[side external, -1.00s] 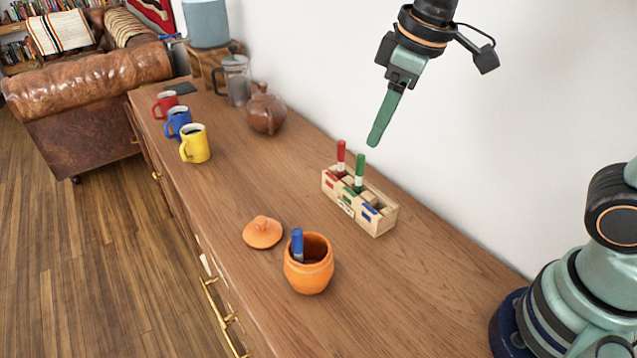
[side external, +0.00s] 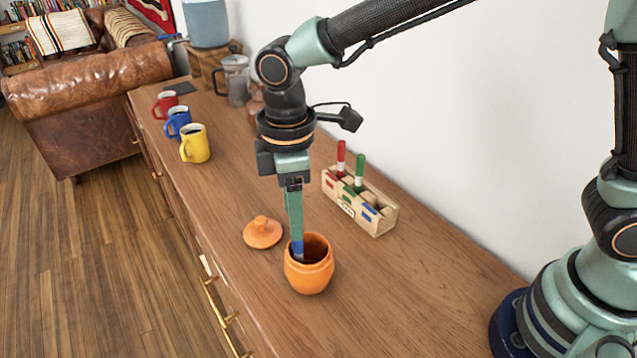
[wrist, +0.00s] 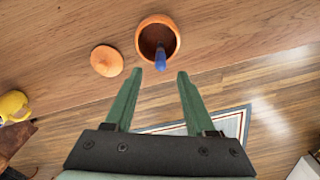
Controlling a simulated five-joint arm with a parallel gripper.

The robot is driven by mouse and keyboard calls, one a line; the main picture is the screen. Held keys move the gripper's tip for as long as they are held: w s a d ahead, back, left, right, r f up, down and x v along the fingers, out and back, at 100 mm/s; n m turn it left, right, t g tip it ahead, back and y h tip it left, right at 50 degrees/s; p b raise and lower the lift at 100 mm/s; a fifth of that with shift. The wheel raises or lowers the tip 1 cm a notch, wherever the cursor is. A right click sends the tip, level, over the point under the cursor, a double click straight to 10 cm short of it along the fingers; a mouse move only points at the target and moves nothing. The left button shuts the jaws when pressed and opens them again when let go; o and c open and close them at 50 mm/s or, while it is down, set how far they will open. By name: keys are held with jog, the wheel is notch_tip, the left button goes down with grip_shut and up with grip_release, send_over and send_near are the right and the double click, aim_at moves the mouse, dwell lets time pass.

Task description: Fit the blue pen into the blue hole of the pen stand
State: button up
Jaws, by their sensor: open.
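The blue pen (side external: 298,254) leans inside the orange clay pot (side external: 309,276), its top at the rim; my gripper partly covers it in the side view. In the wrist view the blue pen (wrist: 160,58) shows inside the pot (wrist: 146,28), ahead of the gap between my fingers. My gripper (side external: 295,236) points down over the pot; in the wrist view my gripper (wrist: 160,73) has its fingers apart with nothing between them. The wooden pen stand (side external: 382,226) is right of and behind the pot. It holds a red pen (side external: 341,157) and a green pen (side external: 359,173); its blue-marked section (side external: 370,212) holds no pen.
The orange lid (side external: 262,232) lies left of the pot and also shows in the wrist view (wrist: 106,61). Yellow (side external: 195,144), blue (side external: 177,121) and red (side external: 165,102) mugs stand farther back. A white wall borders the wooden top; its front right is clear.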

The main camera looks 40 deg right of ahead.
aim_at(299, 250)
jog(key=shift+s+d+f, duration=0.1)
jog(key=shift+d+f, duration=0.05)
jog(key=shift+f, duration=1.45)
jog(key=shift+s+d+f, duration=0.1)
jog(key=shift+d+f, duration=0.05)
jog(key=shift+f, duration=1.4)
jog(key=shift+w, duration=0.1)
grip_shut()
